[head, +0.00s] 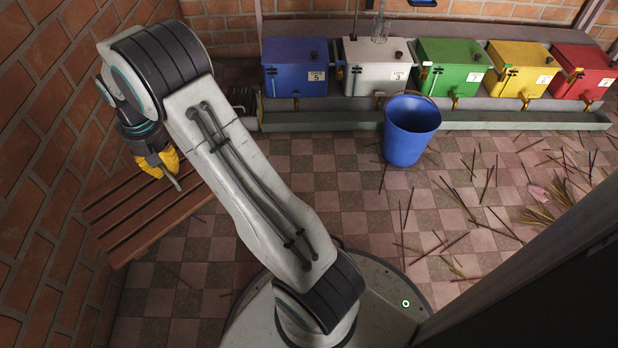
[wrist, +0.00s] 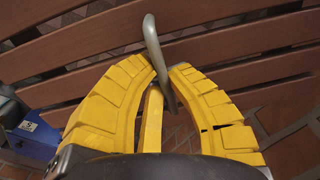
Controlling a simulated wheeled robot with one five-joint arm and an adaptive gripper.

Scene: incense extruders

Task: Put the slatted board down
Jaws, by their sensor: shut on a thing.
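The slatted board (head: 135,225) is brown, with parallel slats, and is at the left in the head view, close to the brick wall. Its slats also fill the upper part of the wrist view (wrist: 90,45). A grey curved handle (wrist: 153,42) stands out from the slats. My gripper (head: 160,163) has yellow fingers, which close around this handle in the wrist view (wrist: 168,75). The arm hides part of the board. I cannot tell whether the board touches the floor.
A blue bucket (head: 411,130) stands on the checkered floor before a row of numbered blue, white, green, yellow and red boxes (head: 450,68). Thin sticks (head: 465,190) are scattered at the right. A brick wall (head: 40,150) bounds the left side.

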